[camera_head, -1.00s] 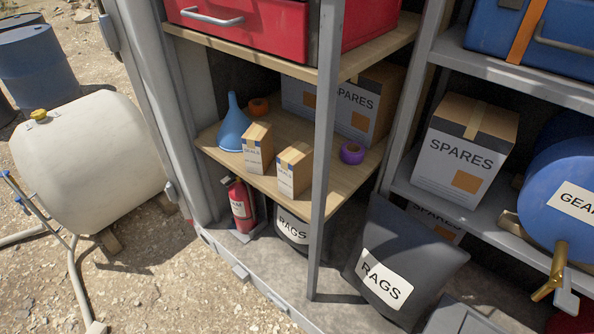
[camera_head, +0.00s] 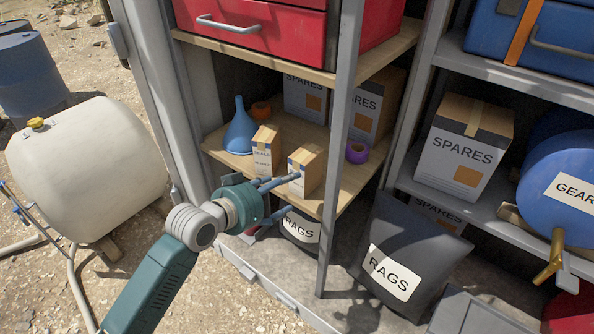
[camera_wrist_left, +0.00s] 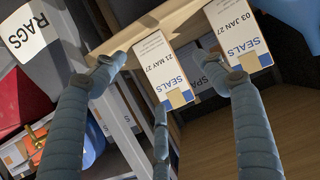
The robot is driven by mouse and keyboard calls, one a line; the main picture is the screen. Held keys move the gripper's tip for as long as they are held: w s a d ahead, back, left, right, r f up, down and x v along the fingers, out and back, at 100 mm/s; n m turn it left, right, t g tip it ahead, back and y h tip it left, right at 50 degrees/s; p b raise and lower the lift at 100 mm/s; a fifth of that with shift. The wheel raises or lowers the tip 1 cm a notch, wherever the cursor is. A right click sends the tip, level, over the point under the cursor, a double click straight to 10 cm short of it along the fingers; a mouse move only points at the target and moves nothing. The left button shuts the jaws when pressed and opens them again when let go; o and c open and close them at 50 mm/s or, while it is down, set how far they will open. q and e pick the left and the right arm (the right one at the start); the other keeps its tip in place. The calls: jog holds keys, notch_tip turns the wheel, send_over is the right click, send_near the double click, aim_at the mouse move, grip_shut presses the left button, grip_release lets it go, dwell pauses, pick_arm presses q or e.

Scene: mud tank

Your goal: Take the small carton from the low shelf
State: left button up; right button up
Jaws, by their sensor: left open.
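Two small SEALS cartons stand upright on the low wooden shelf (camera_head: 338,200). The right carton (camera_head: 309,171) reads 21 MAY 27 in the left wrist view (camera_wrist_left: 157,64). The left carton (camera_head: 266,150), beside the blue funnel, reads 03 JAN 27 in the left wrist view (camera_wrist_left: 234,30). My left gripper (camera_head: 282,181) is open and empty at the shelf's front edge, by the right carton. In the left wrist view its spread fingers (camera_wrist_left: 173,78) frame that carton; one fingertip overlaps the other carton. Contact cannot be told. My right gripper is not in view.
A blue funnel (camera_head: 240,132) and orange tape (camera_head: 261,110) stand left and behind; purple tape (camera_head: 357,152) lies right. Larger SPARES boxes (camera_head: 364,112) fill the back. A grey upright post (camera_head: 337,190) stands just right of the cartons, and a shelf with a red toolbox (camera_head: 260,32) is above.

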aim_at(309, 173)
pick_arm(q)
jog(key=shift+m+h, duration=0.3)
jog(key=w+d, duration=0.1)
jog(key=d, duration=0.1)
jog(key=w+d+r+p, duration=0.1)
jog(key=w, duration=0.1)
jog(key=shift+d, duration=0.4)
jog(key=x, duration=0.5)
jog(key=shift+w+d+f+p, duration=0.1)
jog(key=shift+w+d+p, duration=0.05)
jog(key=shift+w+p, duration=0.15)
jog(key=shift+w+d+f, duration=0.2)
jog(key=shift+w+f, duration=0.05)
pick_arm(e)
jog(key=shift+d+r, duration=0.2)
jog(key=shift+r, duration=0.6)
pick_arm(q)
jog(key=shift+s, duration=0.1)
jog(key=shift+r, duration=0.1)
jog(key=c, duration=1.1)
